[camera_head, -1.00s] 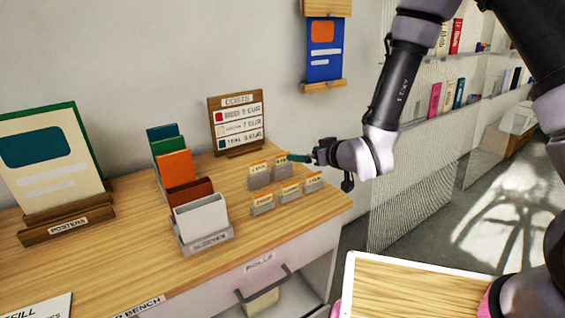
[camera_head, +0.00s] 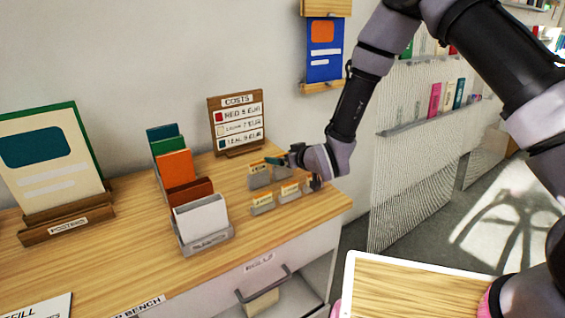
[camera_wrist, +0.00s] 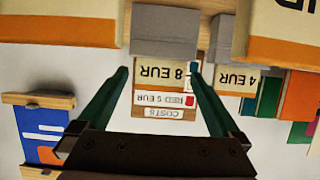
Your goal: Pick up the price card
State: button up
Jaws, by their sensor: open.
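Several small price cards stand in grey holders on the wooden table. One reads "8 EUR" (camera_wrist: 160,72) and sits in its grey holder (camera_wrist: 165,30), ahead of my gripper in the wrist view, where everything appears upside down. My gripper (camera_wrist: 158,75) is open, its two green fingers on either side of this card in the picture; I cannot tell whether they reach it. In the head view my gripper (camera_head: 278,161) is at the back row of cards and hides part of it. A "4 EUR" card (camera_wrist: 236,79) stands beside the "8 EUR" card.
A costs board (camera_head: 238,122) stands behind the cards. A front-row card (camera_head: 263,201) and others are close by. A rack of coloured sleeves (camera_head: 205,243) and a poster stand (camera_head: 68,222) are to the left. A blue poster (camera_head: 324,62) hangs on the wall.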

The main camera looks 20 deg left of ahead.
jog(key=c, duration=1.3)
